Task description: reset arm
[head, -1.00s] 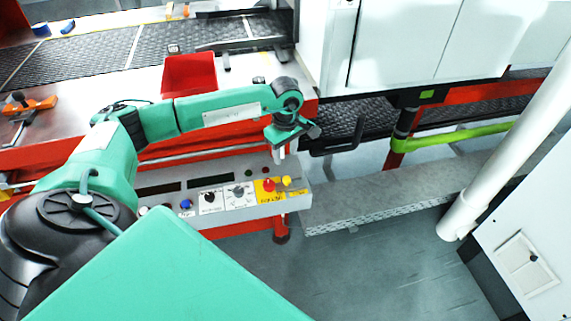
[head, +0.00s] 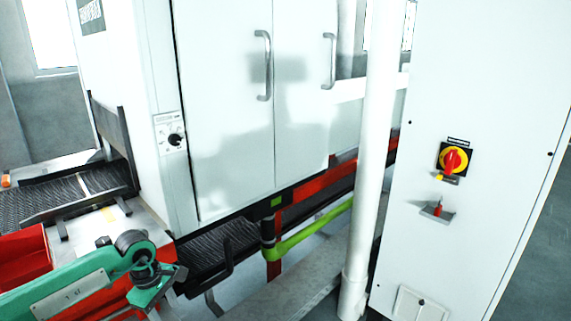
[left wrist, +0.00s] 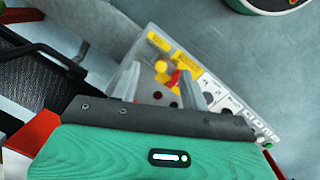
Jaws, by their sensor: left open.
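My left gripper (left wrist: 158,86) is open in the left wrist view, with two pale fingers apart and nothing between them. Beyond the fingers is a control panel (left wrist: 213,88) with a red button, yellow buttons and yellow labels. In the head view my green left arm (head: 70,295) comes in at the lower left. It ends at a black wrist joint, and its fingertips are mostly cut off by the bottom edge. My right gripper shows in neither view.
A white cabinet (head: 225,150) with two handles stands over a black mesh belt (head: 225,240). A red tray (head: 22,258) is at the left. A white post (head: 368,190) and an electrical cabinet (head: 480,90) with a red-yellow switch (head: 453,159) stand at the right. A green bar (head: 312,232) runs low.

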